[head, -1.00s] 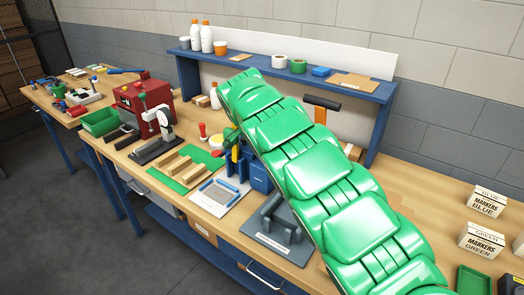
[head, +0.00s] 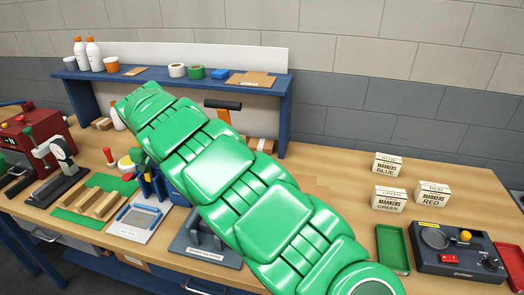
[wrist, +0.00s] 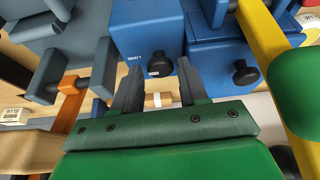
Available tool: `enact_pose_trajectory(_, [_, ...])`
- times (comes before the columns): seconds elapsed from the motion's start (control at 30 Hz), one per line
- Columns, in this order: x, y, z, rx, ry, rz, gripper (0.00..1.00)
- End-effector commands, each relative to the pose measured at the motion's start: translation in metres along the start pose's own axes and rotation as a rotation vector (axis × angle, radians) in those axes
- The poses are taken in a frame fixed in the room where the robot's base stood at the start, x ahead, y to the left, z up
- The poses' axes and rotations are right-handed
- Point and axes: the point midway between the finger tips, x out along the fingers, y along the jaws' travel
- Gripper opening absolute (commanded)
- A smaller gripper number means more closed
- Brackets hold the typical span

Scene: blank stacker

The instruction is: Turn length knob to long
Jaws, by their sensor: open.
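In the wrist view a blue box (wrist: 148,28) carries small white lettering that seems to read "LONG" upside down. A black knob (wrist: 158,65) sticks out from it. A second blue box (wrist: 222,60) to its right carries another black knob (wrist: 244,74). I cannot tell which is the length knob, or its setting. My gripper (wrist: 157,75) is open, with its dark fingers on either side of the left knob in the picture. I cannot tell whether they touch it. In the head view my green arm hides most of the blue boxes (head: 172,188) and the gripper.
A yellow bar (wrist: 265,40) runs close on the right in the wrist view; an orange clamp-like part (wrist: 68,88) is at left. In the head view, a grey fixture (head: 205,250), marker boxes (head: 388,198) and a dark control box (head: 455,262) stand on the bench (head: 340,175).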

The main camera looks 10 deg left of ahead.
Motion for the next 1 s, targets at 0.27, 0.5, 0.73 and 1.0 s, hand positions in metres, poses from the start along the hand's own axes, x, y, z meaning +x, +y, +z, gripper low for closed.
enact_pose_trajectory(0.27, [-0.0029, -0.0028, 0.0047, -0.163, -0.002, -0.07, 0.57])
enact_pose_trajectory(0.5, [-0.0011, -0.0017, 0.0054, -0.293, -0.004, -0.123, 0.57])
enact_pose_trajectory(0.73, [0.0006, 0.0001, 0.0056, -0.414, -0.007, -0.173, 0.57])
enact_pose_trajectory(1.0, [0.0008, 0.0018, 0.005, -0.556, -0.009, -0.231, 0.57])
